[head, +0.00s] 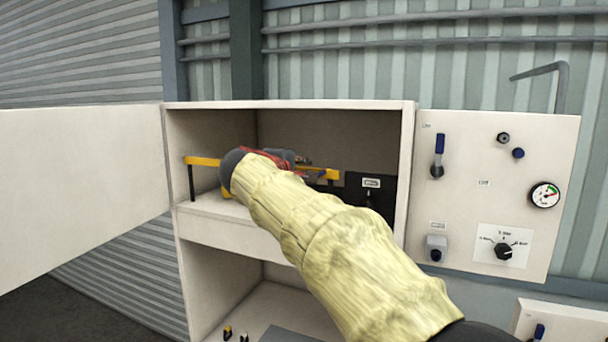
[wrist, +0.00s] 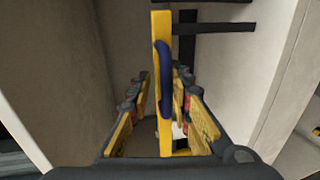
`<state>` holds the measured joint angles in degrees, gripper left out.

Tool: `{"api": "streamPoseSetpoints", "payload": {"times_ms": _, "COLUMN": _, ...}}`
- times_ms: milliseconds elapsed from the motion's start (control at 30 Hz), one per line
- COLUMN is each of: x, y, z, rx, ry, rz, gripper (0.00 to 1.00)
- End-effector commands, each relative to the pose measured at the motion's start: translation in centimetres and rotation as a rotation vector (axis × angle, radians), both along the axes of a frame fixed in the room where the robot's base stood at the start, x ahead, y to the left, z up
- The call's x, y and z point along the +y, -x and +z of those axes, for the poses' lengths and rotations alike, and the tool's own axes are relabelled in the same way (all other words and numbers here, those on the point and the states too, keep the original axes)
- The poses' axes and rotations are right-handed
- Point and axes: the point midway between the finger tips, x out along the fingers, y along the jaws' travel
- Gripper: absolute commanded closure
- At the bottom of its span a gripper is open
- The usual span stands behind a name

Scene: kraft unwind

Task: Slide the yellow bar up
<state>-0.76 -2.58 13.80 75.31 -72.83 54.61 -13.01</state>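The yellow bar (head: 203,161) runs crosswise inside the cabinet's upper compartment, with a thin black post (head: 191,183) under its left end. My sleeved arm and gripper hide its middle. In the wrist view the yellow bar (wrist: 161,30) runs down the middle of the picture, with a dark blue strip (wrist: 163,75) along it. My gripper (wrist: 162,85) has one finger on each side of the bar, with a visible gap on the left. On the right the gap is narrow, and contact there is unclear. In the head view my gripper (head: 295,165) is largely hidden by my forearm.
The cabinet (head: 408,150) has side walls and a shelf close around my gripper. Its door (head: 80,190) stands open to the left. A black box (head: 382,185) sits inside at the right. A control panel (head: 470,220) with knobs and a gauge is to the right.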

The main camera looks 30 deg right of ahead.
Motion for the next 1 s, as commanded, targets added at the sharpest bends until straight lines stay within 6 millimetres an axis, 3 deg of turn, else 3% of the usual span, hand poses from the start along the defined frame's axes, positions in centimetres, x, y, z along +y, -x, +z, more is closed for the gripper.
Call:
{"api": "streamPoseSetpoints", "payload": {"times_ms": 100, "x": 0.0, "y": 0.0, "z": -0.1, "rx": 0.001, "ry": -0.001, "rz": 0.000, "gripper": 0.72}}
{"api": "streamPoseSetpoints", "payload": {"times_ms": 467, "x": 0.3, "y": 0.2, "z": -0.2, "rx": 0.004, "ry": -0.002, "rz": 0.000, "gripper": 0.72}}
{"api": "streamPoseSetpoints", "payload": {"times_ms": 1000, "x": 7.6, "y": 5.7, "z": 1.8, "rx": 0.003, "ry": -0.002, "rz": 0.003, "gripper": 0.72}}
